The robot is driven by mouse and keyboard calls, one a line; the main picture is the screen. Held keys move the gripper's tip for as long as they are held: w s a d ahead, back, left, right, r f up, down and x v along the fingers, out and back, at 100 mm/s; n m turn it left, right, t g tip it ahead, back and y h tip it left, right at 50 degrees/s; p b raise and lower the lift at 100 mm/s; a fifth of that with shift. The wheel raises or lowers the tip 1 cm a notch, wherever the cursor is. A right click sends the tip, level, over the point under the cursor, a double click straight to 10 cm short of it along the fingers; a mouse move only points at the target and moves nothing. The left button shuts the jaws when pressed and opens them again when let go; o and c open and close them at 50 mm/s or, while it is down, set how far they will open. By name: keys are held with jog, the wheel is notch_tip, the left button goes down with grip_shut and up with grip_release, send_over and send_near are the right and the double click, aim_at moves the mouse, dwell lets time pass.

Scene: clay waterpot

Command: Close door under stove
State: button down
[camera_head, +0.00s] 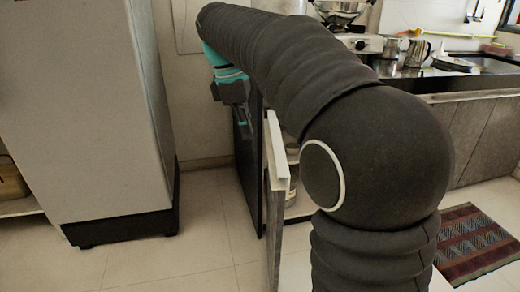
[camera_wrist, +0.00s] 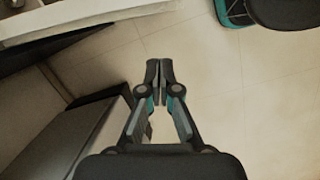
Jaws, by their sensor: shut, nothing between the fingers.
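My gripper (camera_head: 247,134) hangs at the end of my raised arm, pointing down, in the gap between a tall grey cabinet and the stove counter. In the wrist view its two fingers (camera_wrist: 159,78) are together with nothing between them. A door panel (camera_head: 273,235) with a pale top edge stands swung out from under the stove. A dark upright panel (camera_head: 250,190) stands just left of it, close by my gripper; I cannot tell whether it is a second door or the cabinet side. My arm hides most of the cabinet opening. The stove (camera_head: 358,43) shows above.
The tall grey cabinet (camera_head: 95,110) on a black base stands at the left. Floor (camera_head: 205,225) between it and the doors is clear. A striped mat (camera_head: 474,240) lies at the right. Steel pots (camera_head: 416,53) stand on the counter.

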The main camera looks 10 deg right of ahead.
jog(key=w+n, duration=0.1)
jog(key=w, duration=0.1)
jog(key=b, duration=0.2)
send_over(273, 175)
jog(key=a, duration=0.1)
jog(key=shift+g, duration=0.3)
jog(key=shift+w+a+f, duration=0.1)
jog(key=shift+w+f, duration=0.05)
jog(key=shift+f, duration=2.2)
jog(key=shift+w+a+f, duration=0.1)
jog(key=shift+f, duration=2.2)
jog(key=shift+d+n, duration=0.1)
jog(key=shift+n, duration=0.2)
